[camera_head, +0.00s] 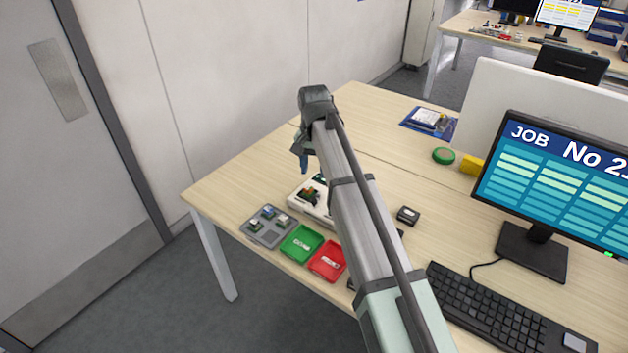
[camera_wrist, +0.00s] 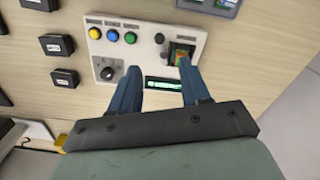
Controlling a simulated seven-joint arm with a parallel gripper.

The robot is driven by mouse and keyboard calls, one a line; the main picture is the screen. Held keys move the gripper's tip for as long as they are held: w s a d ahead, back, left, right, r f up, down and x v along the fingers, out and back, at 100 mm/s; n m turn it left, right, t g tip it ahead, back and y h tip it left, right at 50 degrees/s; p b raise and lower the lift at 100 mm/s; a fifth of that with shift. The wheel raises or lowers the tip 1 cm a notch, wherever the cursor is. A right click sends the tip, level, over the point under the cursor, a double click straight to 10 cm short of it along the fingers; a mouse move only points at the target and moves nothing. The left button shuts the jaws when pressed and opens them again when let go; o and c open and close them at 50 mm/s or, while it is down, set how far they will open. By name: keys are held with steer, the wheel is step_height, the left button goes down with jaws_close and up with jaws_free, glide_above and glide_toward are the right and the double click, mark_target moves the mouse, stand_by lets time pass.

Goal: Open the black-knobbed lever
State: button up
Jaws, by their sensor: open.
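A white control panel (camera_wrist: 140,52) lies on the desk in the wrist view, with yellow, blue and green buttons, a black rotary knob (camera_wrist: 107,73), a small display (camera_wrist: 163,85) and a red-and-green part (camera_wrist: 181,54) at its right. A small black knob (camera_wrist: 159,38) shows between the green button and that part; I cannot tell whether it tops a lever. My gripper (camera_wrist: 159,66) is open, its blue fingers spread over the panel, with nothing between them. In the head view the panel (camera_head: 297,196) is partly hidden by my arm, and my gripper (camera_head: 304,164) hangs above it.
A grey tray (camera_head: 258,238), a green tray (camera_head: 290,247) and a red tray (camera_head: 319,271) lie at the desk's front edge. A monitor (camera_head: 553,185) and keyboard (camera_head: 490,306) stand to the right. The desk beyond the panel is mostly clear; a wall runs behind.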

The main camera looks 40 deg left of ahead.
steer(key=shift+r, duration=1.35)
